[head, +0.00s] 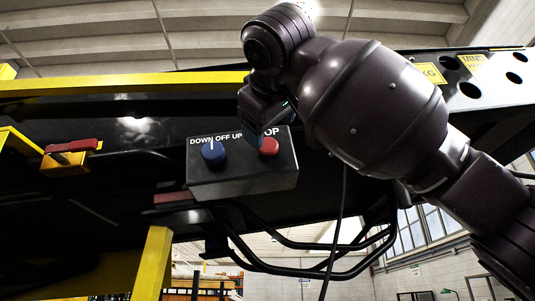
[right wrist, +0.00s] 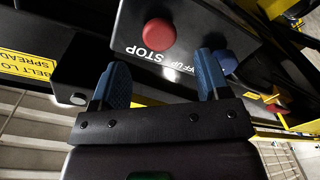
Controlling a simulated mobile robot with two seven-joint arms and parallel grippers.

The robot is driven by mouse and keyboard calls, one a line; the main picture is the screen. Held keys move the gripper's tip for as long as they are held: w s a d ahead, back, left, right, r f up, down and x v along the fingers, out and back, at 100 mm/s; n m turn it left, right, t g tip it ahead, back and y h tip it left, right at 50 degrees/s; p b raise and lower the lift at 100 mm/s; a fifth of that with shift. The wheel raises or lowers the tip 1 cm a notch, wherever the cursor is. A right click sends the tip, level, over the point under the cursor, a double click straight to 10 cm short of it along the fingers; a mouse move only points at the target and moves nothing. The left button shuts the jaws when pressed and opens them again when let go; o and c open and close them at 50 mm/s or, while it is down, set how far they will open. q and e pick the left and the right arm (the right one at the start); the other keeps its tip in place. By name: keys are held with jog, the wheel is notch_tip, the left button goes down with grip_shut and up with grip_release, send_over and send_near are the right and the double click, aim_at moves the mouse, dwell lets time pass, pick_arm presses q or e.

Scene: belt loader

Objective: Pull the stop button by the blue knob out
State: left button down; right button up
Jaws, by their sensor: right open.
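The dark control box (head: 243,180) hangs under the loader's dark side beam. Its face carries a blue knob (head: 213,152) labelled DOWN OFF UP and, to the right, the red stop button (head: 268,147). My right gripper (head: 272,125) is just above the stop button in the head view and hides part of its label. In the right wrist view, the open, empty blue-padded fingers of that gripper (right wrist: 163,78) point toward the box. The red button (right wrist: 160,33) lies beyond and between the fingertips, apart from them. The blue knob (right wrist: 224,61) is beside the right finger. My left gripper is not in view.
A red handle (head: 72,144) on a yellow bracket is at the left. Yellow rails (head: 120,84) run along the beam. Black bent tubes (head: 300,245) and a cable hang below the box. In the right wrist view, a dark block (right wrist: 82,70) is beside the left finger.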

aim_at(267, 144)
jog(key=shift+w+a+p, duration=0.15)
jog(key=shift+w+p, duration=0.4)
jog(key=shift+w, duration=2.2)
